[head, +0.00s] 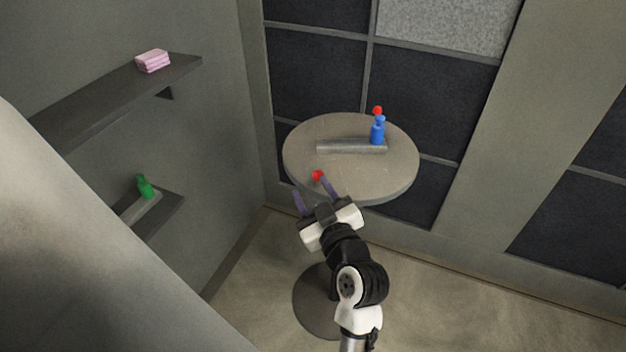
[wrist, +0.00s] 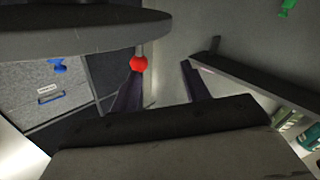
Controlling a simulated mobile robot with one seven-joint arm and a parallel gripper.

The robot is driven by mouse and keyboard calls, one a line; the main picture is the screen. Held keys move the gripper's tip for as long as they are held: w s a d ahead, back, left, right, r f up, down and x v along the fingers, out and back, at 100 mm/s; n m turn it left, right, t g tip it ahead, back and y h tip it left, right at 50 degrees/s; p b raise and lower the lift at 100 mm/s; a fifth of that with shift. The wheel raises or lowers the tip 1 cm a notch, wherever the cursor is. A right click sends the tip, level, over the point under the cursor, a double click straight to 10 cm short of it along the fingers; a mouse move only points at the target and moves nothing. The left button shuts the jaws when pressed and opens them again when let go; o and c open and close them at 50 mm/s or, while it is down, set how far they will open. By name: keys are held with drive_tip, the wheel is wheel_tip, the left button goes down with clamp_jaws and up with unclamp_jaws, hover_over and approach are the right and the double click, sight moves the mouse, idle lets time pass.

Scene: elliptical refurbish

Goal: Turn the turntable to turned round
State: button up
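The turntable is a round grey top (head: 305,160) in the head view, with a grey bar (head: 345,147) across it. Its rim also shows at the upper left of the wrist view (wrist: 70,42). A red knob (head: 318,175) is at its near edge. In the wrist view this red knob (wrist: 138,63) sits on a short post by the rim. My gripper (head: 314,194) is open at the near edge, its purple fingers apart. The knob is close to the right finger in the head view; whether they touch cannot be told. The gap between the fingers looks empty.
A blue bottle (head: 377,134) stands at the bar's right end, with a red ball (head: 377,110) showing just above it. Wall shelves at left hold a pink block (head: 152,60) and a green bottle (head: 145,187). A panelled wall (head: 420,100) stands close behind the turntable. Floor at right is clear.

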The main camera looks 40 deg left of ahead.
drive_tip(key=shift+m+t+y, duration=0.3)
drive_tip(key=shift+t+y, duration=0.3)
drive_tip(key=shift+t, duration=0.2)
drive_tip(key=r, duration=0.3)
drive_tip(key=r+p, duration=0.1)
drive_tip(key=r, duration=0.1)
drive_tip(key=shift+s+r, duration=0.35)
drive_tip(key=shift+d, duration=0.1)
drive_tip(key=shift+c, duration=0.4)
